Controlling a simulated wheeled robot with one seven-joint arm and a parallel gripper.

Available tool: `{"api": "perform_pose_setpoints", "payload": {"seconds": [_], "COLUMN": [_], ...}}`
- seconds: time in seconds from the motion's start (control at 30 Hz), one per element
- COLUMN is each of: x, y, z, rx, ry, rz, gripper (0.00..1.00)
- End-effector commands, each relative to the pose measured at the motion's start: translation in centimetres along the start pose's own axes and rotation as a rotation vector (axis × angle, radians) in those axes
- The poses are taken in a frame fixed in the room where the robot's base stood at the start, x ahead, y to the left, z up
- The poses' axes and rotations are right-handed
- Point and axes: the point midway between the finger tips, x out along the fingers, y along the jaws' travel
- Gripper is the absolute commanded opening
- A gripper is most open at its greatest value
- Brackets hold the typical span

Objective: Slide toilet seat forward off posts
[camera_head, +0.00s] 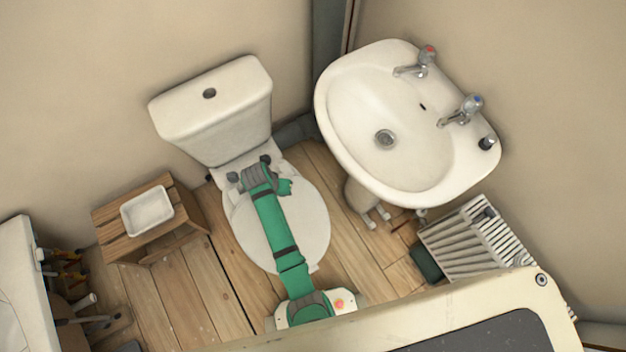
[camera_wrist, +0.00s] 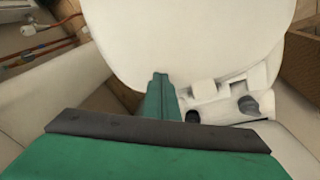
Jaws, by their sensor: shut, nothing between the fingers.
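The white toilet seat (camera_head: 312,225), a rounded shape, lies on the toilet bowl with my green arm across its middle. Two dark posts, the left post (camera_head: 232,177) and the right post (camera_head: 265,159), stand at its rear edge. My gripper (camera_head: 287,186) is shut and empty over the rear right part of the seat. In the wrist view my green fingers (camera_wrist: 161,80) are together against the white seat (camera_wrist: 195,35), beside the pale hinge pieces and a dark post (camera_wrist: 248,105). I cannot tell whether the fingers touch the seat.
The cistern (camera_head: 215,110) stands behind the seat. A washbasin (camera_head: 390,150) is close on the right. A wooden stool (camera_head: 190,210) with a white tray (camera_head: 147,211) is at left. A white slatted rack (camera_head: 470,240) stands lower right. Some wooden floor (camera_head: 205,285) is clear.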

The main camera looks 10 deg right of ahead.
Motion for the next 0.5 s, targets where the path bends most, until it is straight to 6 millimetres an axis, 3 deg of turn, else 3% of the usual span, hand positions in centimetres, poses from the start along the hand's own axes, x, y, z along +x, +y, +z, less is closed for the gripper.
{"api": "perform_pose_setpoints", "payload": {"seconds": [0.1,0.3,0.5], "x": [0.7,1.3,1.6], "y": [5.0,12.0,15.0], "z": [-1.9,-3.7,-4.1], "rx": [0.337,0.814,1.034], "ry": [0.016,0.055,0.08], "rz": [0.042,0.099,0.124], "gripper": [0.0,0.0,0.0]}}
